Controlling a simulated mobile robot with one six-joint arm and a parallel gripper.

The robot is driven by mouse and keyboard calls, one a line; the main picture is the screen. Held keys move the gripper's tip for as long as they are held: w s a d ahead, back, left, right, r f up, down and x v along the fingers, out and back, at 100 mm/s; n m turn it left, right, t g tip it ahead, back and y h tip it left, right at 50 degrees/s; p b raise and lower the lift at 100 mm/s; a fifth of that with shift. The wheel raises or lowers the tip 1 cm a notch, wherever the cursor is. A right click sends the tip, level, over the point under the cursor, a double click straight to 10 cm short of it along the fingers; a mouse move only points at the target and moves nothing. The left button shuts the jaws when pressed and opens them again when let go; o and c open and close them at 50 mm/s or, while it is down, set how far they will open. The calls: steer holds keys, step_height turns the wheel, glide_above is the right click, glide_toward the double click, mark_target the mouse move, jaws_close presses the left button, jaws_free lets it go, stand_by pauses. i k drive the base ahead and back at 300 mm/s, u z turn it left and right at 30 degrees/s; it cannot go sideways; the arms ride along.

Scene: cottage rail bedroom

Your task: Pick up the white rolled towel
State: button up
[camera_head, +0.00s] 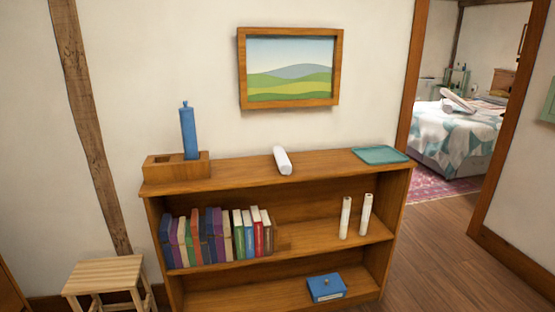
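The white rolled towel (282,160) lies on the top of the wooden bookshelf (235,178), near its middle. It is a short white cylinder on its side, with one end towards me. Nothing touches it, and clear shelf top lies on both sides of it. My gripper is not in view.
A wooden block (161,171) with a blue bottle-like object (188,132) stands left on the top; a teal tray (380,155) lies right. Below are books (218,237), two white cylinders (345,217) and a blue box (326,287). A stool (104,275) stands left; a doorway opens right.

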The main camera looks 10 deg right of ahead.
mark_target(284, 165)
steer(key=z, duration=0.05)
steer(key=k, duration=1.35)
steer(key=u, duration=0.6)
steer(key=i, duration=0.9)
steer(key=u, duration=0.6)
steer(key=i, duration=1.6)
steer(key=z, duration=0.3)
